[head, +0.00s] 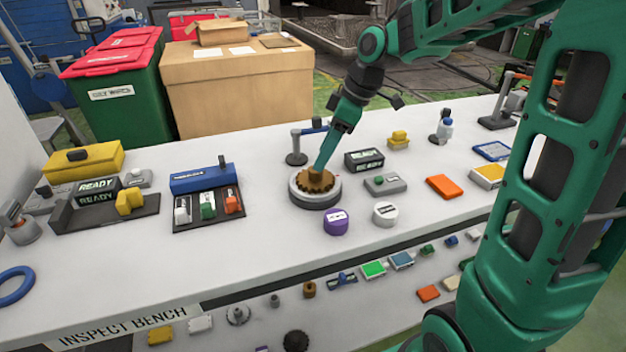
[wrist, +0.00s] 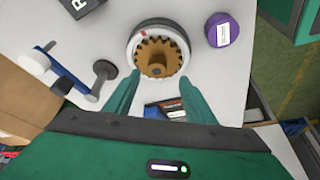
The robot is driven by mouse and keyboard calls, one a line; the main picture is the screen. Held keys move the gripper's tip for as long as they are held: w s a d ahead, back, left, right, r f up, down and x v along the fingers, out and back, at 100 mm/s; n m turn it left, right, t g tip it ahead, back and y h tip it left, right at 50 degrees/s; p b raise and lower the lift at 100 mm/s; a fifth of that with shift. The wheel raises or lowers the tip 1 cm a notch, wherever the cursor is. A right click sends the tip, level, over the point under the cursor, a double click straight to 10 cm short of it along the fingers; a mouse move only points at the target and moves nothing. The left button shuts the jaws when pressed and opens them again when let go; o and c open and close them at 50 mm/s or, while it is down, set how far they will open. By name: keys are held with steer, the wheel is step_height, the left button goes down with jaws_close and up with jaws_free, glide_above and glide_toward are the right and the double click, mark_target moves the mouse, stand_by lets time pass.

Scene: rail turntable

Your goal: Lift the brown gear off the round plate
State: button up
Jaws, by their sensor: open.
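The brown gear (head: 317,182) lies on the round plate (head: 316,202), a grey disc with a dark side on the white bench. In the wrist view the gear (wrist: 156,58), with its raised middle, sits inside the plate's pale rim (wrist: 133,42). My gripper (head: 322,165) reaches down to the gear from above in the head view and partly covers it. In the wrist view my gripper's two green fingers (wrist: 157,92) are open, one to each side below the gear, with nothing held. I cannot tell whether a fingertip touches the gear.
A purple round container (head: 336,221) and a white one (head: 385,213) stand just right of the plate. A grey post stand (head: 296,158) is close behind it. A dark tray (head: 208,212) with small parts lies to the left. Bare bench lies in front.

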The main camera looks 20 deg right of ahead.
mark_target(315, 176)
steer(key=shift+w+d+x, duration=0.1)
steer(key=shift+d+x, duration=0.05)
steer(key=shift+x, duration=1.15)
steer(key=shift+w+d+x, duration=0.1)
steer(key=shift+d+x, duration=0.05)
steer(key=shift+x, duration=1.2)
steer(key=shift+c, duration=0.3)
jaws_close()
